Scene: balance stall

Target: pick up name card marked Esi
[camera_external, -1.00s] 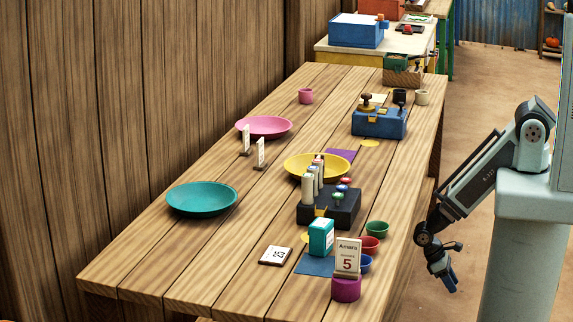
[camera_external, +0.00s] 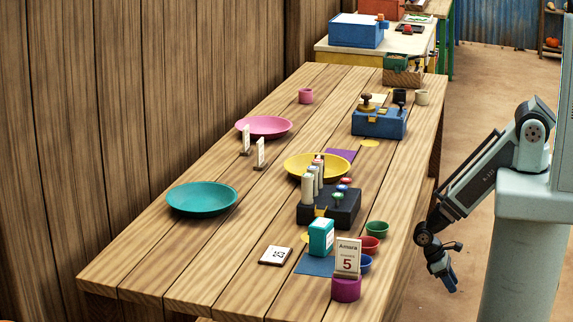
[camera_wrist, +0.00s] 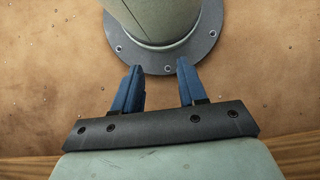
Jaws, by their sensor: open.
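My gripper (camera_external: 449,283) hangs beyond the right edge of the table in the external view, below the tabletop level. In the wrist view my gripper (camera_wrist: 160,88) is open, with two blue fingers apart and nothing between them. Two small white cards in dark stands, a left one (camera_external: 246,138) and a right one (camera_external: 261,152), stand upright near the pink plate; they are seen nearly edge-on and their names cannot be read. Another card (camera_external: 347,258), reading "Amara" with a 5, stands on a magenta holder (camera_external: 346,289) at the near right. No card readable as Esi shows.
The wooden table (camera_external: 150,262) holds a teal plate (camera_external: 202,198), a pink plate (camera_external: 264,127), a yellow plate (camera_external: 300,160), a black stamp block (camera_external: 345,208), a blue box (camera_external: 379,124), a teal box (camera_external: 321,237) and several small cups. The near left tabletop is clear.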

